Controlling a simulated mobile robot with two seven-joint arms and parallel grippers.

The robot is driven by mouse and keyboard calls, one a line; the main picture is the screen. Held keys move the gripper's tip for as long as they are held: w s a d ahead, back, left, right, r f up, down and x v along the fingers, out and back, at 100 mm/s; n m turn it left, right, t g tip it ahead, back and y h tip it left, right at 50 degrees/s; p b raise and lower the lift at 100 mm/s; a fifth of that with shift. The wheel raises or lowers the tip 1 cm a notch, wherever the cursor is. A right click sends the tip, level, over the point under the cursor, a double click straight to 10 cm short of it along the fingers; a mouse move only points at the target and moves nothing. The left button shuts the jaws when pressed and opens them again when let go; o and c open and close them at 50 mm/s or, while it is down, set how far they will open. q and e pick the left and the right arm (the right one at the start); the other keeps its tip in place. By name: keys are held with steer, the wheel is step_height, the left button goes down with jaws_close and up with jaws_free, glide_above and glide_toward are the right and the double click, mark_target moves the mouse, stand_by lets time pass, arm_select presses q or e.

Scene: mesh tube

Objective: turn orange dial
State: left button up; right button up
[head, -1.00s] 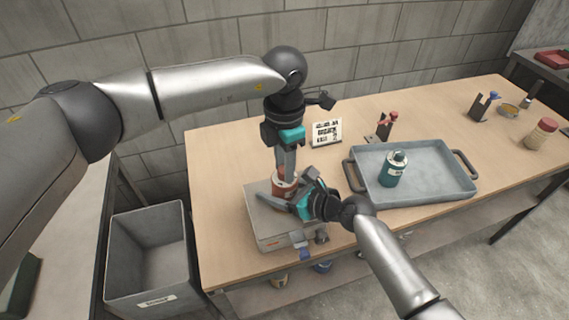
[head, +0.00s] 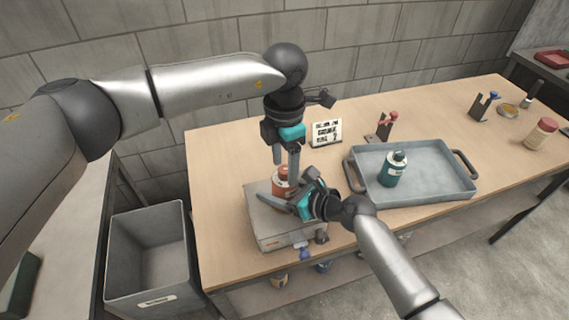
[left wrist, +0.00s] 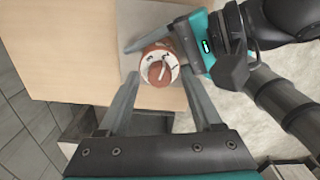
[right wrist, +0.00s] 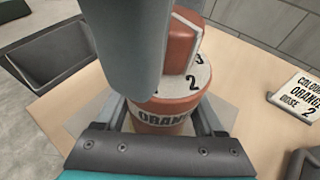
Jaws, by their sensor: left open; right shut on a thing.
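The orange bottle (head: 281,186) stands upright on a grey box (head: 268,225). Its orange dial (left wrist: 157,73) sits on a white numbered top. The dial's white mark points roughly towards the 2, which also shows beside the dial (right wrist: 182,42) in the right wrist view. My right gripper (head: 287,195) is shut on the bottle's body from the front right. My left gripper (head: 285,168) points down above the dial, its fingers open on either side and apart from it. In the right wrist view, a left finger hides part of the dial and top.
A card (right wrist: 298,97) reads colour orange, dose 2. A grey tray (head: 440,195) with a teal bottle (head: 391,170) stands to the right. A grey bin (head: 150,210) is left of the table. Small stands and a shaker (head: 541,134) are farther right.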

mark_target(284, 169)
steer(key=shift+f, duration=0.1)
arm_select(q)
step_height(284, 169, up, 12)
steer(key=shift+f, duration=0.15)
stand_by(0.3)
arm_select(e)
steer(key=o, duration=1.5)
